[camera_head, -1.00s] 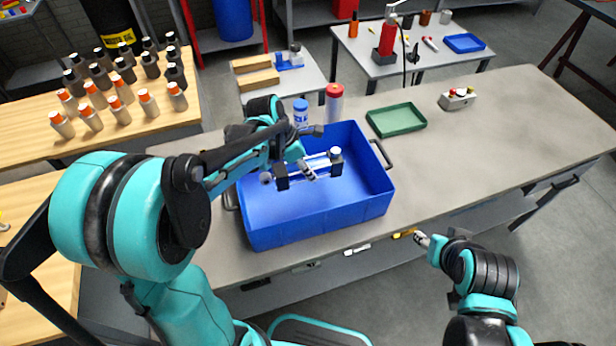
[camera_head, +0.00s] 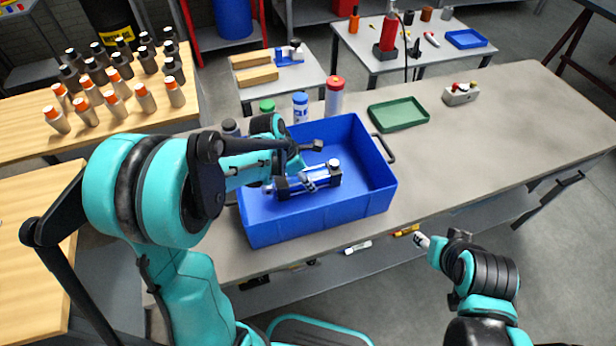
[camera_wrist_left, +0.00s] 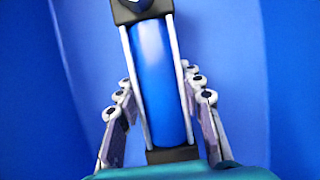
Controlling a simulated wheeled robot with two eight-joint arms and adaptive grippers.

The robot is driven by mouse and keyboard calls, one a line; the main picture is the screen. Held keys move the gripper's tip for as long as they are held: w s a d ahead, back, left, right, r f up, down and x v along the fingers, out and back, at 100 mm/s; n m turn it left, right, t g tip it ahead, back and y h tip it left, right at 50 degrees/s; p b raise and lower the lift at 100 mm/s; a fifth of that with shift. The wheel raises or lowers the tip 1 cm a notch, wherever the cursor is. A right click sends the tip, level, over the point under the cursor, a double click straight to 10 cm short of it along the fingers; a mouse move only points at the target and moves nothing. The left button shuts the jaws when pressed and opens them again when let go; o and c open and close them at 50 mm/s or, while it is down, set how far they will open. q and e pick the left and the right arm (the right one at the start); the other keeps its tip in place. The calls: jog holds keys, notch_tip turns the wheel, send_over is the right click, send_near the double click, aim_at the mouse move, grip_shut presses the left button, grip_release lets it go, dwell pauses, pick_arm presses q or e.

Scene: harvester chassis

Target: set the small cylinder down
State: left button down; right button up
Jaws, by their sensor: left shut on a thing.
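The small cylinder (camera_head: 300,181) has a shiny tube with thin silver rods and black end blocks. My left gripper (camera_head: 311,183) is shut on it and holds it lying crosswise, within the outline of the blue crate (camera_head: 326,226). I cannot tell whether it touches the crate floor. In the left wrist view the cylinder (camera_wrist_left: 156,75) runs lengthwise between the fingers of the left gripper (camera_wrist_left: 162,115), its tube looking blue, with blue surfaces behind. My right gripper (camera_head: 421,241) is apart, off the bench's front edge; its fingers are too small to read.
On the grey bench (camera_head: 480,140), a green tray (camera_head: 398,116) and a small switch box (camera_head: 460,94) stand right of the crate. Red-capped (camera_head: 334,97), blue-capped (camera_head: 300,108) and green-capped (camera_head: 267,106) bottles stand behind it. The bench's right part is clear.

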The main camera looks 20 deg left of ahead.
pick_arm(q)
jog(key=shift+f, duration=0.1)
jog(key=c, duration=1)
grip_release()
jog(key=p+v, duration=0.4)
jog(key=v, duration=0.6)
jog(key=shift+s+r, duration=0.1)
jog(key=shift+r, duration=0.35)
jog(key=shift+s+a+r, duration=0.15)
jog(key=shift+s+r, duration=0.05)
jog(key=shift+r, duration=0.45)
jog(key=s+r+m+t+y, duration=0.1)
jog(key=s+m, duration=0.3)
jog(key=m, duration=0.4)
jog(key=s+r+m+t+y, duration=0.1)
jog(key=s+m+t, duration=0.1)
jog(key=s+m, duration=0.3)
jog(key=s+d+r+m+t+y, duration=0.1)
jog(key=s+m, duration=0.4)
jog(key=m, duration=0.6)
jog(key=shift+r+m+t+y, duration=0.3)
jog(key=shift+r+t+y, duration=0.1)
jog(key=shift+r+y, duration=0.1)
